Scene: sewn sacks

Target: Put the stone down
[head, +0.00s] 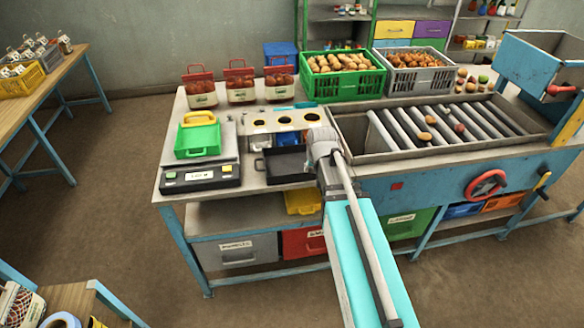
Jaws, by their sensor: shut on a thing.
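My arm reaches from the bottom right up to the work table, and my gripper (321,146) is at its far end. It is over the table between the black tray (288,164) and the left end of the roller bed (372,132). The gripper is small here and its fingers are mostly hidden by the wrist. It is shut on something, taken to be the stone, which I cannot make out. The black tray lies just left of the gripper, in front of a pale panel with round holes (259,121).
A scale (199,178) bearing a green tray (198,139) stands at the left. Filled red-topped sacks (240,84) stand behind it. Green (343,84) and grey (416,77) crates of produce stand at the back. Several loose round pieces lie on and beside the rollers.

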